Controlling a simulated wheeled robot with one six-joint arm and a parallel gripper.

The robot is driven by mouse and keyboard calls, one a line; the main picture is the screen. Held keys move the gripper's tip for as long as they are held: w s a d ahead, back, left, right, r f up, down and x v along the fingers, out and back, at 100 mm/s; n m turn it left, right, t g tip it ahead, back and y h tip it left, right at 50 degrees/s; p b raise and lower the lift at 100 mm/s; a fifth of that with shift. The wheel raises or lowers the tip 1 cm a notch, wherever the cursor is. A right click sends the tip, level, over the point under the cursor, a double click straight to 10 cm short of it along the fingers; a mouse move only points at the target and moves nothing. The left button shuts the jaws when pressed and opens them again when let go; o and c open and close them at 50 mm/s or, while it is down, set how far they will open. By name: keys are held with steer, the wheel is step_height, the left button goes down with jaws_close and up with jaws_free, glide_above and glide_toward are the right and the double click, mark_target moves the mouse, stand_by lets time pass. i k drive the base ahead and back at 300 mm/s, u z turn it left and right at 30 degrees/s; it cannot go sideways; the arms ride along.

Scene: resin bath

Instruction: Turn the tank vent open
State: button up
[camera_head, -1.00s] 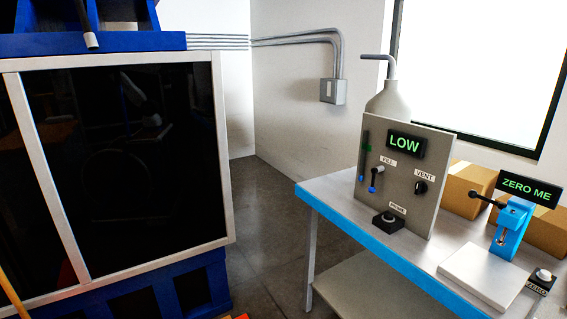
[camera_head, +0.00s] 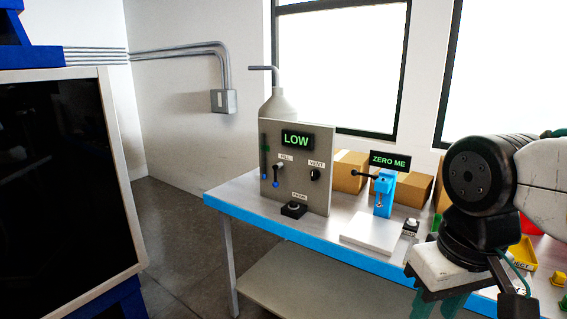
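The tank panel (camera_head: 325,200) is a grey upright board at the back left of the bench. The tank vent knob (camera_head: 315,174) is a small black knob on the panel's right side, below the VENT label (camera_head: 316,163). Its exact turn angle is too small to tell. A grey tank (camera_head: 279,103) with a bent pipe rises behind the panel. A display (camera_head: 296,140) reads LOW in green. My gripper (camera_head: 450,305) is at the lower right, well right of the panel and apart from the knob; its fingertips are partly cut off by the frame edge, so its opening is unclear.
The FILL lever (camera_head: 277,175) is left of the knob, and a black button box (camera_head: 293,210) sits at the panel's foot. A blue press (camera_head: 384,190) with a ZERO ME display (camera_head: 389,160) and white plate (camera_head: 367,233) stands to the right. Cardboard boxes (camera_head: 412,188) are behind.

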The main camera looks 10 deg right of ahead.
mark_target(315, 175)
steer(key=z, duration=1.6)
steer(key=i, duration=0.85)
steer(key=u, duration=1.9)
